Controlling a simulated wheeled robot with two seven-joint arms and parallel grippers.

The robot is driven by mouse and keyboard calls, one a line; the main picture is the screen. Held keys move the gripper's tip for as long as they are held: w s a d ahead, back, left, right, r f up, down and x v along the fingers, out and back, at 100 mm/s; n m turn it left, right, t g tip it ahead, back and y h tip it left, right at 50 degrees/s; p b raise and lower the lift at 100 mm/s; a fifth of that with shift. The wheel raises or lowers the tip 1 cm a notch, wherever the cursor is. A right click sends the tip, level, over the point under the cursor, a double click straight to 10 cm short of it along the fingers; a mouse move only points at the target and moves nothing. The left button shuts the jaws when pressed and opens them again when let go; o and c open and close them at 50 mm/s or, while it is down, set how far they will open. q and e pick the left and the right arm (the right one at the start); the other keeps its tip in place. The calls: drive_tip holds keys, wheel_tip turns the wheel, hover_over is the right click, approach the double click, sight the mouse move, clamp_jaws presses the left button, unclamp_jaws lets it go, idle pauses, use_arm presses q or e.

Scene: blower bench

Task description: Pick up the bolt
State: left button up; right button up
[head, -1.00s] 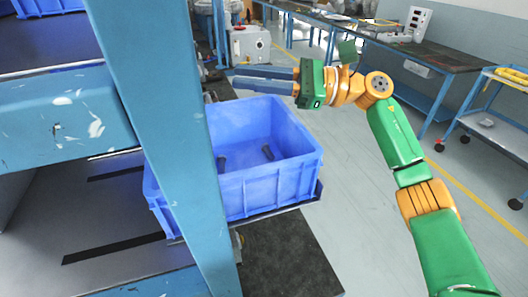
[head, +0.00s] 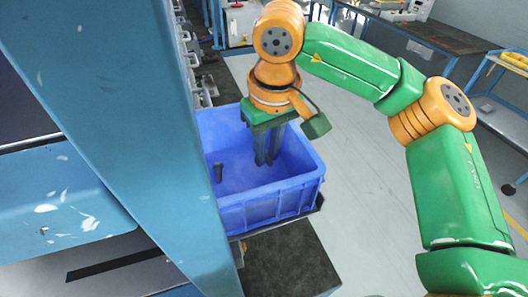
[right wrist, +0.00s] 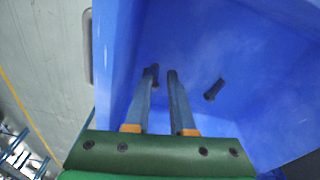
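Two dark bolts lie in the blue bin. One bolt (head: 219,172) stands out near the bin's left side in the head view; the right wrist view shows it to the right of the fingers (right wrist: 214,90). The other bolt (right wrist: 155,76) is at the tip of the left finger in the right wrist view, partly covered by it. In the head view the fingers hide it. My right gripper (head: 266,160) points down into the bin, its fingertips low and apart, with a gap between them (right wrist: 162,72). I cannot tell whether it touches the bolt. My left gripper is not in view.
The blue bin (head: 262,210) has tall walls around my right fingers, and a wall is close on the left in the right wrist view (right wrist: 115,60). A blue steel post (head: 130,130) hides the bin's left part. Open floor (head: 370,200) is to the right.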

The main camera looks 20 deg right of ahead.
drive_tip(key=shift+w+d+f, duration=0.55)
drive_tip(key=shift+d+f, duration=0.15)
drive_tip(key=shift+d, duration=0.05)
drive_tip(key=shift+w+d, duration=0.1)
drive_tip(key=shift+d, duration=0.1)
drive_tip(key=c, duration=0.3)
drive_tip(key=shift+a+r, duration=0.15)
drive_tip(key=shift+a, duration=0.3)
clamp_jaws()
